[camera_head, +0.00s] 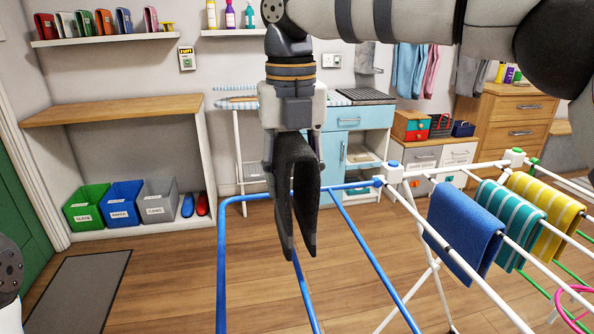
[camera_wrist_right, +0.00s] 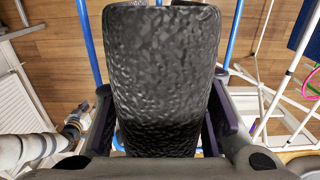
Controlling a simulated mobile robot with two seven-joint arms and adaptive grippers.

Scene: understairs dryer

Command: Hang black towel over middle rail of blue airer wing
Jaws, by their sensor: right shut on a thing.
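My right gripper (camera_head: 293,160) is above the blue airer wing (camera_head: 222,260), pointing down and shut on the black towel (camera_head: 306,185). The towel hangs folded, with two tails parted below the gripper. The middle blue rail (camera_head: 308,300) lines up with the towel and comes out below its tails; whether it runs between them or behind is hard to tell. In the right wrist view the towel (camera_wrist_right: 160,75) fills the centre and hides the middle rail, with a blue rail (camera_wrist_right: 89,45) on either side. My left gripper is not in view.
The white airer frame (camera_head: 412,210) stands to the right, with a blue towel (camera_head: 463,228), a striped teal towel (camera_head: 508,222) and a yellow towel (camera_head: 557,215) on it. Bins (camera_head: 122,203) and a blue cabinet (camera_head: 345,150) stand behind. Floor at left is open around a grey mat (camera_head: 75,290).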

